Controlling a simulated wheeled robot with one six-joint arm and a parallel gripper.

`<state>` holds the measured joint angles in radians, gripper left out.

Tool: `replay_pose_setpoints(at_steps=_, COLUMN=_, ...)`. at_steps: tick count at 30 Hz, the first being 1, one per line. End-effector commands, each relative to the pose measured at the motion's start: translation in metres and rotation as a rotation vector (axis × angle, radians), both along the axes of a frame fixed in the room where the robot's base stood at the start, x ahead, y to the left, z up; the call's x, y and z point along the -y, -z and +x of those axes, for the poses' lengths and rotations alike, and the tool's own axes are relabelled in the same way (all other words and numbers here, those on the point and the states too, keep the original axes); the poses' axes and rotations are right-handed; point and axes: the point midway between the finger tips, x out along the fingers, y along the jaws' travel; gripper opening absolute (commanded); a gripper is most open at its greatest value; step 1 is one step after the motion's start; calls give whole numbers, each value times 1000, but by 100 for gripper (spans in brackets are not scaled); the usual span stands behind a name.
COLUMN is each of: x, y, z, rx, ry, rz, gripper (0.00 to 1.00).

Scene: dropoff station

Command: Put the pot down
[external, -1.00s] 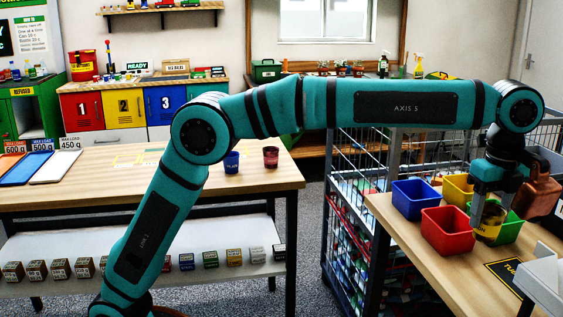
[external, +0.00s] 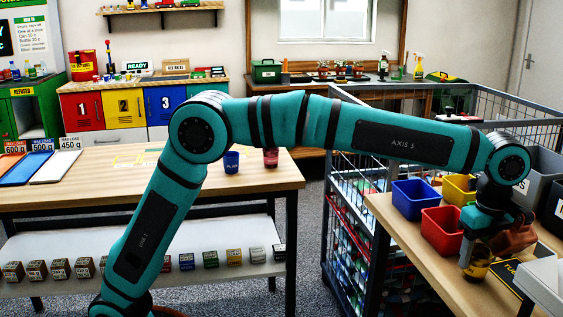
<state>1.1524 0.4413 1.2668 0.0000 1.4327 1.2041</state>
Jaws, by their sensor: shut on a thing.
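Blue (external: 414,198), yellow (external: 458,189) and red (external: 441,230) bins stand behind the pot. A white box (external: 541,283) is close on the right and a grey container (external: 545,175) behind. A wire cage (external: 365,200) stands left of the table. The front-left tabletop is clear.

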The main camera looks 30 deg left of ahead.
Motion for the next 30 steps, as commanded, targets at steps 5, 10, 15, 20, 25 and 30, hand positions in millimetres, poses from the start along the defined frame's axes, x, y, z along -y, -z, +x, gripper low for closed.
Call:
replay_pose_setpoints(at_steps=5, x=0, y=2, z=0, rx=-1, ry=0, rz=1, gripper=33)
replay_pose_setpoints(at_steps=10, x=0, y=3, z=0, rx=-1, ry=0, rz=1, gripper=76)
replay_pose_setpoints(at_steps=15, x=0, y=2, z=0, rx=-1, ry=0, rz=1, gripper=76)
replay_pose_setpoints(at_steps=20, x=0, y=0, z=0, rx=0, ry=0, rz=0, gripper=76)
replay_pose_setpoints(at_steps=25, x=0, y=-17, z=0, rx=1, ry=0, rz=-1, gripper=76)
replay_pose_setpoints(at_steps=30, x=1, y=-49, z=0, rx=1, ry=0, rz=-2, gripper=76)
